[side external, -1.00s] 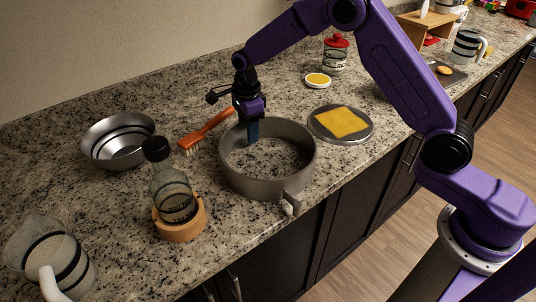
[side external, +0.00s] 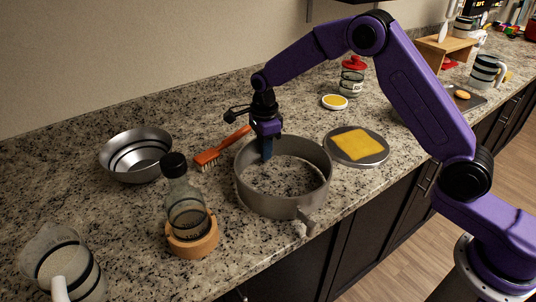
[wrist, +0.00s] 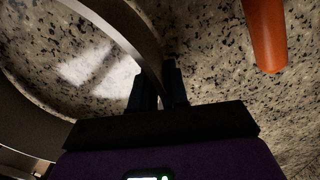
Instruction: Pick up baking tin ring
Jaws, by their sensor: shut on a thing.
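The baking tin ring (side external: 300,206) is a wide grey metal band with an open middle and a clasp at its front right. It appears to rest upright on the granite counter; a small gap beneath it cannot be ruled out. My gripper (side external: 267,148) points down at the ring's back left wall. One finger shows inside the ring; the wall hides the other. In the wrist view, the curved wall of the ring (wrist: 128,28) runs between the two fingers of my gripper (wrist: 160,86), which is shut on it.
An orange brush (side external: 222,148) lies close behind the ring. A glass bottle (side external: 186,195) in a tan ring and a metal bowl (side external: 137,158) stand left. A grey disc with a yellow sheet (side external: 352,143) lies close to the right. The counter's front edge is near the ring.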

